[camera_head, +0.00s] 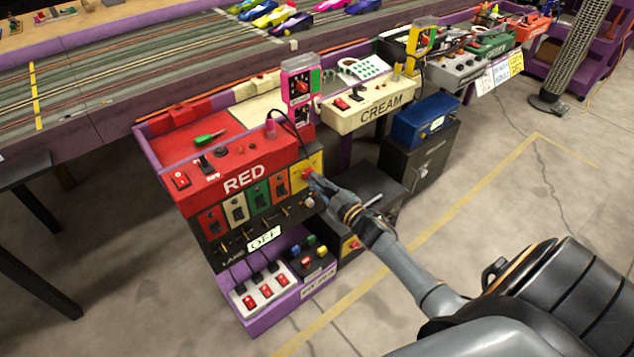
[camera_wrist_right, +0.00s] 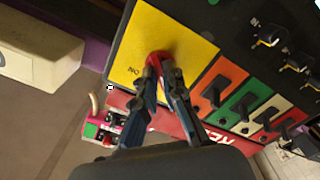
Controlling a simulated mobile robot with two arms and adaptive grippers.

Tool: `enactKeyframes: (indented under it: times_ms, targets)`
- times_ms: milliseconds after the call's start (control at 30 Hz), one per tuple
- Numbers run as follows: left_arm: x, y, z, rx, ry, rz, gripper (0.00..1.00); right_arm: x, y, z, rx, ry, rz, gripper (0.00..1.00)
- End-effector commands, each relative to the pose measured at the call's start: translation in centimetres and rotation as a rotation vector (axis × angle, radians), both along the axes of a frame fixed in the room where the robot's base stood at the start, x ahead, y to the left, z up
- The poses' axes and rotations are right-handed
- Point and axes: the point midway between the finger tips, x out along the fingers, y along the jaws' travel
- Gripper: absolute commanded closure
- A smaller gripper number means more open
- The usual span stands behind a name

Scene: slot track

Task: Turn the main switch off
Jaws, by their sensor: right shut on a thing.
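The main switch looks to be the red knob (camera_wrist_right: 155,58) on a yellow plate (camera_wrist_right: 170,32) at the end of the red control station's front panel. The letters "ON" show on the plate in the wrist view. My right gripper's fingers (camera_wrist_right: 160,70) are closed on the knob from both sides. The knob's exact turn angle is hidden between the fingers. My left gripper is in neither view.
Orange, green, cream and red switch plates sit beside the yellow one, above a white "OFF" card (camera_head: 264,239). A purple shelf (camera_head: 262,322) holds a power strip below. The cream station (camera_head: 368,106) and a black cabinet (camera_head: 418,165) stand to the right. Floor in front is clear.

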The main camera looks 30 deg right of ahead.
Motion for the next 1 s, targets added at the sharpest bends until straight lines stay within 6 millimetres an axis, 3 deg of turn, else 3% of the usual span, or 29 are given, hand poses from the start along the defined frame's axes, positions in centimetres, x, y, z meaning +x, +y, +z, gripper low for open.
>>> enactKeyframes:
  times_ms: [300, 333, 433, 767, 1000]
  targets:
    - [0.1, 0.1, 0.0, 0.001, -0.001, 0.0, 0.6, 0.0, 0.0, 0.0, -0.005, 0.0, 0.001, 1.0]
    - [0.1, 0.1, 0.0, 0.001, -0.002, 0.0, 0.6, 0.0, 0.0, 0.0, -0.005, 0.0, 0.001, 0.89]
    - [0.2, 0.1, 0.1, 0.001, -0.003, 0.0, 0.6, 0.0, 0.0, 0.0, -0.004, 0.0, 0.001, 0.68]
    - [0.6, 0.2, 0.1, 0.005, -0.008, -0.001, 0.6, -0.2, 0.0, 0.0, -0.002, 0.001, 0.001, 0.68]
    - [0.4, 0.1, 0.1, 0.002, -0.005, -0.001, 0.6, -3.2, -0.2, -0.2, -0.003, 0.004, 0.001, 0.68]
